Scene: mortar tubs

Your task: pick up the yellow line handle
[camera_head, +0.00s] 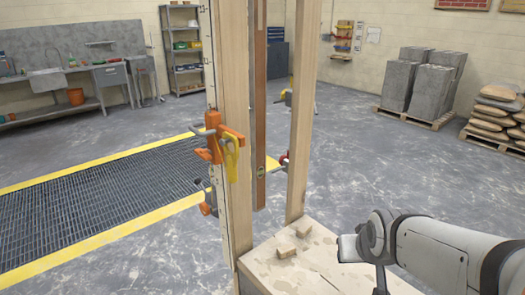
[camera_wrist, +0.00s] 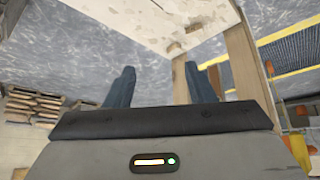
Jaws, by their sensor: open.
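The yellow line handle (camera_head: 232,158) hangs at the orange clamp (camera_head: 212,138) on the front wooden post, left of centre in the head view. A yellow piece that looks like the same handle (camera_wrist: 298,150) shows at the right edge of the wrist view, partly cut off. My gripper (camera_wrist: 160,88) is open, its two dark fingers wide apart with nothing between them. It is well to the right of the handle and apart from it. In the head view my arm comes in from the lower right, and the fingers are hard to make out.
Two upright wooden posts (camera_head: 300,110) rise from a pale board (camera_head: 330,268) with small wood blocks (camera_head: 286,252) on it. A lower orange clamp (camera_head: 208,203) sits beneath the first. Block pallets (camera_head: 436,119) and stacked sacks (camera_head: 497,115) stand at the back right. The floor between is clear.

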